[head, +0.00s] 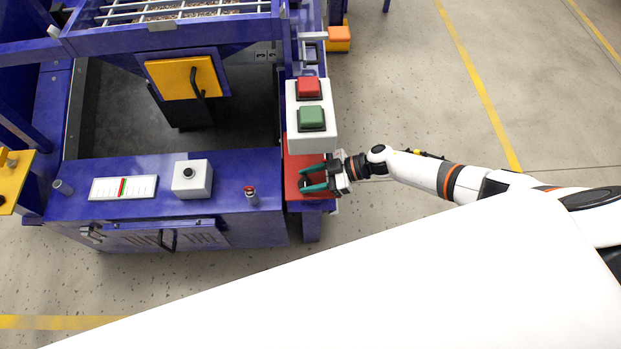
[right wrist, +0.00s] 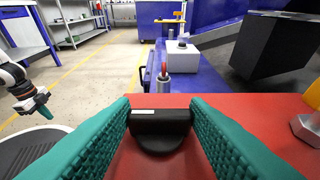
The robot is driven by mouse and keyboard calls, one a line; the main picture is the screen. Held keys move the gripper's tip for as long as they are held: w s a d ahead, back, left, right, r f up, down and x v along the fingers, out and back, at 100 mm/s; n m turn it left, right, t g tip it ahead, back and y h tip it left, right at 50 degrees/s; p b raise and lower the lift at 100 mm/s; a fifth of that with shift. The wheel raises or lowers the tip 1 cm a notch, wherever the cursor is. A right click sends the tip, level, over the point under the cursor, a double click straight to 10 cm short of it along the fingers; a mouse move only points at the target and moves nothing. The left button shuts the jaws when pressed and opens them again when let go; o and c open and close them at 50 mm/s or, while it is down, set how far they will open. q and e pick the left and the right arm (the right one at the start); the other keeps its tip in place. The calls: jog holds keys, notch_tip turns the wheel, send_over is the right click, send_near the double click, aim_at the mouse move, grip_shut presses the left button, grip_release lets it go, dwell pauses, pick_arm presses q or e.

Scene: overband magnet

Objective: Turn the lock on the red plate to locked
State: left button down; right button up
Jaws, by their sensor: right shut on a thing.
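The red plate (head: 293,163) lies at the right corner of the blue machine, below a white button box. In the right wrist view the red plate (right wrist: 240,106) carries a black lock knob (right wrist: 160,137) with a small pale mark on its left end. My right gripper (head: 304,184) reaches it from the right, and its two teal fingers are shut on the lock knob, one at each end. The knob is mostly hidden in the head view. My left gripper (right wrist: 38,105) shows small at the left of the right wrist view; its jaw opening is unclear.
The white box (head: 318,131) with a red and a green button stands just behind the plate. A red-topped cylinder (head: 250,195) and a white box with a black knob (head: 191,179) are on the blue panel to the left.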

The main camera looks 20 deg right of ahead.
jog(key=o, duration=1)
jog(key=v, duration=1.2)
